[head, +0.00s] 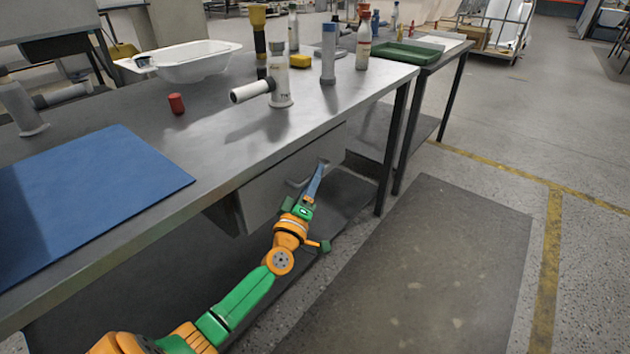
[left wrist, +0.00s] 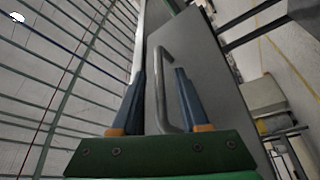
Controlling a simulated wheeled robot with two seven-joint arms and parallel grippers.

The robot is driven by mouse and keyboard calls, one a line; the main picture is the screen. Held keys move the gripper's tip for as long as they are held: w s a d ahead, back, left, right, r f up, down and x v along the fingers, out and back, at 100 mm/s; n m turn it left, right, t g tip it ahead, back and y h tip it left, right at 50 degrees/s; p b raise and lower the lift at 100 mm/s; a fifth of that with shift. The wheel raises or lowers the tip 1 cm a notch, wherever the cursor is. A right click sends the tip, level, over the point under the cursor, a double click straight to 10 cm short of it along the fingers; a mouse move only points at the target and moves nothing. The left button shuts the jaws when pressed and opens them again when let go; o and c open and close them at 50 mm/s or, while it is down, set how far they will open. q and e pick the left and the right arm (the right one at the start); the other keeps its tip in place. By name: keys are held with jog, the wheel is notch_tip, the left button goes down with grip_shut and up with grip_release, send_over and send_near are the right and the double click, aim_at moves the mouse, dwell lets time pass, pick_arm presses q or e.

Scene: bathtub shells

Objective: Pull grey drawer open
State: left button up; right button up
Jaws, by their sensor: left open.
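The grey drawer (head: 262,198) hangs under the metal workbench, and its front looks flush with the bench side. Its bar handle (left wrist: 160,58) shows clearly in the left wrist view, and partly behind my gripper in the head view. My left gripper (head: 318,175) is at the drawer front, reaching up from below. In the left wrist view its two blue fingers (left wrist: 160,85) are open, one on each side of the handle, with gaps visible. Whether the fingertips touch the drawer front is unclear. My right gripper is not in view.
The workbench (head: 215,135) carries a blue mat (head: 85,195), a white basin (head: 190,65), a red cap (head: 177,104) and several bottles and tubes. A table leg (head: 391,150) stands right of the drawer. The floor in front, with a dark mat (head: 430,270), is clear.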

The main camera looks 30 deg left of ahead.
pick_arm(q)
jog(key=shift+w+a+r, duration=0.1)
jog(key=shift+w+a, duration=0.05)
jog(key=shift+w, duration=0.5)
jog(key=shift+c, duration=0.2)
grip_shut()
dwell(0.8)
